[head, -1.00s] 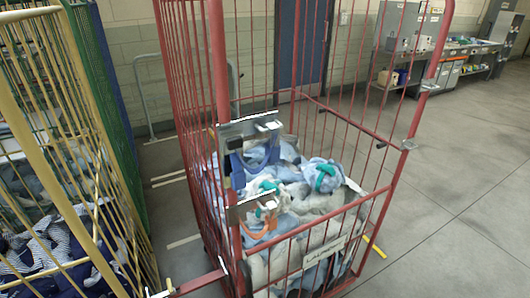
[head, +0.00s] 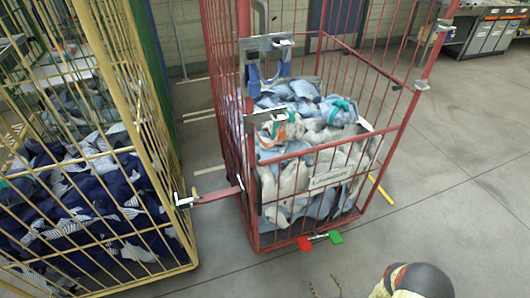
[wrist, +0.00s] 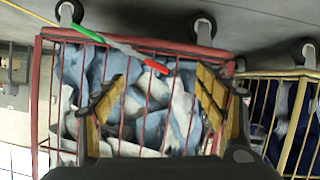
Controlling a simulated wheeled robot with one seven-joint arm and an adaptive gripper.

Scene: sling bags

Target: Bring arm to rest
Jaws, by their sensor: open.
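My gripper (wrist: 160,85) is open and empty in the wrist view, its two yellow-and-black fingers spread apart. It faces the lower front of the red cage trolley (wrist: 37,100), which appears upside down there. The same red trolley (head: 330,179) stands in the middle of the head view, filled with pale blue and white cloth bundles (head: 300,110). A rounded dark and cream part of my arm (head: 418,281) shows at the bottom right of the head view. The distance between my fingers and the trolley bars is hard to tell.
A foot bar with red (head: 304,243) and green (head: 336,237) ends juts from the red trolley's base. A yellow cage trolley (head: 160,187) with navy and striped cloth stands left, with a red link bar (head: 214,195) between them. The grey floor (head: 465,215) at right is free.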

